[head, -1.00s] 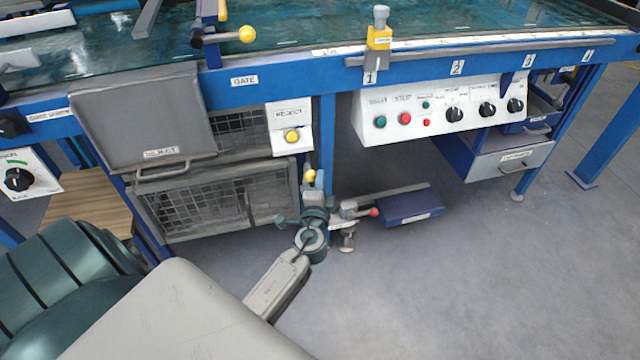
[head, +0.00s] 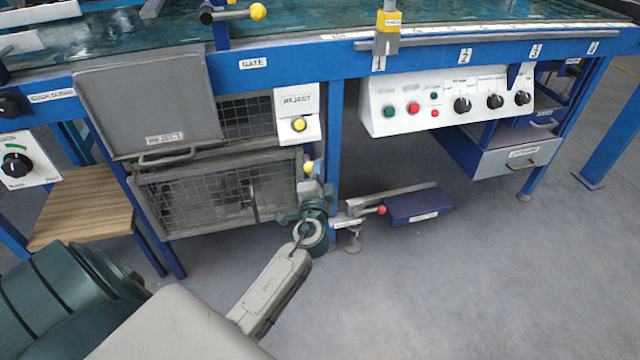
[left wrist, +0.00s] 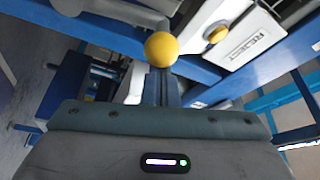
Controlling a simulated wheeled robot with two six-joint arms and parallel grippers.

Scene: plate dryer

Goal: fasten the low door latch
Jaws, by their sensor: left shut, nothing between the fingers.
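The low door (head: 215,195) is a grey-framed mesh door under the REJECT flap, at the lower left of the bench in the head view. A yellow ball knob (head: 309,168) stands by its right edge and appears to belong to the latch, whose body is mostly hidden by my gripper. My left gripper (head: 312,187) is shut and empty, just below the knob in the head view. In the left wrist view, the yellow knob (left wrist: 161,49) is right at the tips of my left gripper (left wrist: 160,80). Contact cannot be told for sure. My right gripper is not in view.
A blue bench leg (head: 335,130) stands just right of the gripper. A blue pedal (head: 415,205) with a red-knobbed lever (head: 380,210) lies low to the right. The REJECT button box (head: 299,122) is above. Open floor lies in front.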

